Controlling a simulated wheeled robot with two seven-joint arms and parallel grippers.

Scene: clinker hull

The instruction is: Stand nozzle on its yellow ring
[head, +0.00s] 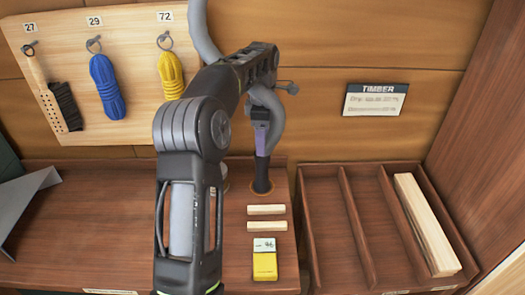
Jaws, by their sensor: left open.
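The dark nozzle (262,172) stands about upright on the bench, near its back edge. Its foot is at a yellow-orange ring (263,189), of which only a rim shows around it. A grey hose (272,125) curves down to the nozzle's upper part. My left gripper (261,138) is open, pointing down at the nozzle's upper part. A purple piece shows there; I cannot tell whether it belongs to the nozzle. The fingers are small, and contact cannot be made out. My right gripper is not in view.
A divided timber tray (312,235) stands at the right. Blue rope (107,87) and yellow rope (171,76) hang on the back board.

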